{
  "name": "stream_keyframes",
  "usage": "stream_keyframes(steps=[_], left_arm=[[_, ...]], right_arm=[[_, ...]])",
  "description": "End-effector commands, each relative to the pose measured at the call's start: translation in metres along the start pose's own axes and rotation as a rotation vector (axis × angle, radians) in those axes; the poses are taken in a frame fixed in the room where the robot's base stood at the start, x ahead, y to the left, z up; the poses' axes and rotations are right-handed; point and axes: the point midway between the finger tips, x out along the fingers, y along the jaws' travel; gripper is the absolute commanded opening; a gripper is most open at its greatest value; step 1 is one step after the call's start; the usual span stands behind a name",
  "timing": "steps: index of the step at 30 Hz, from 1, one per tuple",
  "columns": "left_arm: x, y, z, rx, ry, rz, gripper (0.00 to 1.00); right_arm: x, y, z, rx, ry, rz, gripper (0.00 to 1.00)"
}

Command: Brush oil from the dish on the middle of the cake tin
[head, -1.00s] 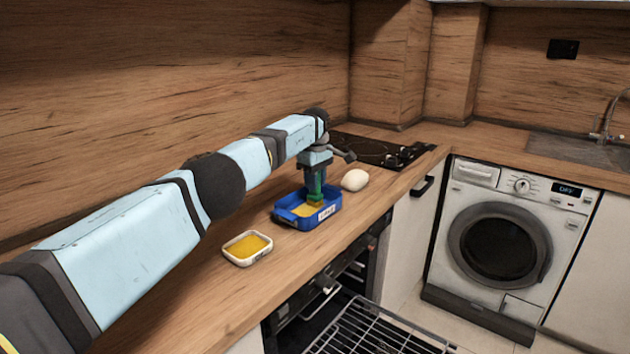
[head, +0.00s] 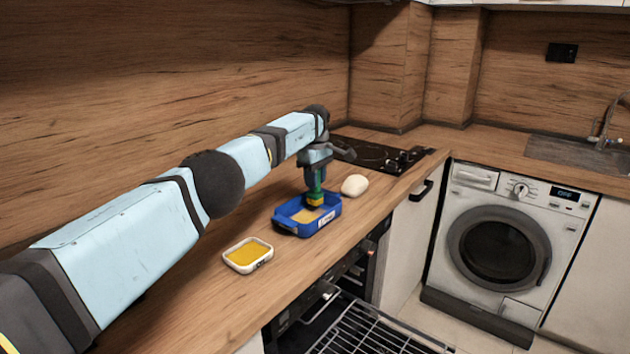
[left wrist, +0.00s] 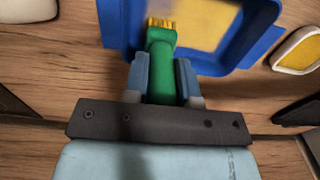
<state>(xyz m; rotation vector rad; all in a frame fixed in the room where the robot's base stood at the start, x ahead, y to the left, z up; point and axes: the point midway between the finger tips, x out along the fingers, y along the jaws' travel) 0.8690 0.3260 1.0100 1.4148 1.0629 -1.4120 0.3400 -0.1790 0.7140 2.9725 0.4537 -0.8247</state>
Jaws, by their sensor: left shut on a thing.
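The blue cake tin (head: 290,226) stands on the worktop with a pale yellow area on its floor. My left gripper (head: 315,180) is above the tin's back part, shut on the green brush (head: 316,191), whose yellow bristles point down. In the left wrist view the brush handle (left wrist: 161,75) is between the fingers, and its bristles (left wrist: 162,23) show over the blue tin (left wrist: 262,40). I cannot tell whether the bristles touch the tin. The white dish of yellow oil (head: 248,255) stands in front of the tin, apart from it. My right gripper is not in view.
A white rounded lump (head: 354,185) lies right of the tin. A black hob (head: 375,152) is behind it. The oven below is open with a wire rack (head: 365,330) showing. The worktop left of the tin and dish is clear wood.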

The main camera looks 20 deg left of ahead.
Motion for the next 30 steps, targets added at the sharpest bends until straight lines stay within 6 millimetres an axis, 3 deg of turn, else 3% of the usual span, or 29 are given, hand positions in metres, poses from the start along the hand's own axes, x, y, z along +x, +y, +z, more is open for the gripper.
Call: stream_keyframes(steps=[15,30], left_arm=[[-0.047,0.0,0.0,0.0,0.0,0.001,0.01],[-0.049,0.0,0.0,0.0,0.0,0.001,0.01]], right_arm=[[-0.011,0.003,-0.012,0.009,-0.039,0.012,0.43],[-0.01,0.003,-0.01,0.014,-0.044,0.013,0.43]])
